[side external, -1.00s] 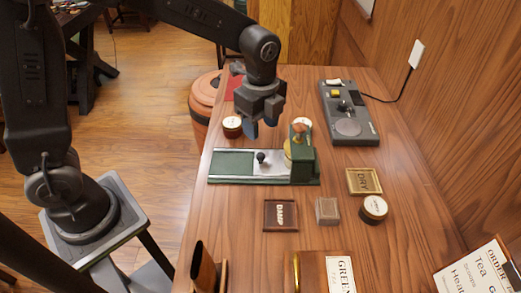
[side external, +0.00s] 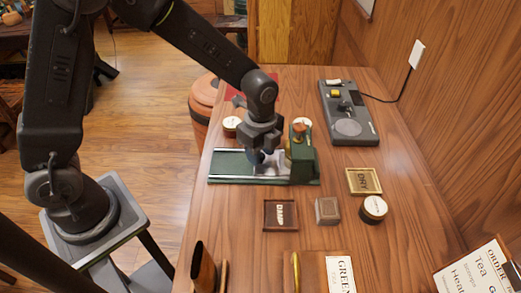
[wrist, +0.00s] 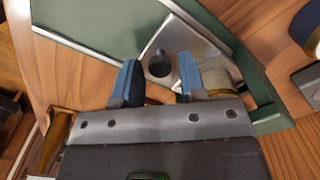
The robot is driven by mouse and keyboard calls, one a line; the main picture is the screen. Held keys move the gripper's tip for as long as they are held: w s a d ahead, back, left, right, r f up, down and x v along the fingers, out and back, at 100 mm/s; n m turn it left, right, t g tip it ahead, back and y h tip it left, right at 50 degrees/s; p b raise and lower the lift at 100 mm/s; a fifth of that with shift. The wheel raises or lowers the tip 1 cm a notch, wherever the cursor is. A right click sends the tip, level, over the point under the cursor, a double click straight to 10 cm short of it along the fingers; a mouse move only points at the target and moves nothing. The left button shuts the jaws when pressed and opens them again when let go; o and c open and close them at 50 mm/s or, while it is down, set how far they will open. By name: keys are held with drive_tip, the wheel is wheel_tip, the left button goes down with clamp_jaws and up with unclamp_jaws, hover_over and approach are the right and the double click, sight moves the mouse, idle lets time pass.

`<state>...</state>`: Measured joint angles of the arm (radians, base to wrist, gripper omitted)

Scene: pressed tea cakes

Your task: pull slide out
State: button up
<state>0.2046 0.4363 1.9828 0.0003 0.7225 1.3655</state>
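The green press (side external: 303,165) stands on the table, with its long green bed (side external: 230,165) running left. A silver slide plate (side external: 278,167) lies in the bed beside the press post; it also shows in the wrist view (wrist: 195,42). Its dark round knob (wrist: 160,64) shows in the wrist view between the two blue fingertips. My gripper (side external: 261,156) is low over the slide, with its fingers apart on either side of the knob; it also shows in the wrist view (wrist: 160,72). I see gaps between knob and fingers. In the side view my gripper hides the knob.
A grey scale (side external: 348,115) with a cord stands behind right. A DAMP tray (side external: 280,215), a DRY tray (side external: 364,181), a small block (side external: 327,210) and a round tin (side external: 374,208) lie in front and right. A lidded tin (side external: 231,126) stands close behind the bed.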

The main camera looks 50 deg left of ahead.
clamp_jaws()
drive_tip(key=s+a, duration=0.7)
drive_tip(key=shift+s+a, duration=0.15)
drive_tip(key=shift+a, duration=0.05)
drive_tip(key=shift+o, duration=1.2)
unclamp_jaws()
wheel_tip(320, 180, up, 14)
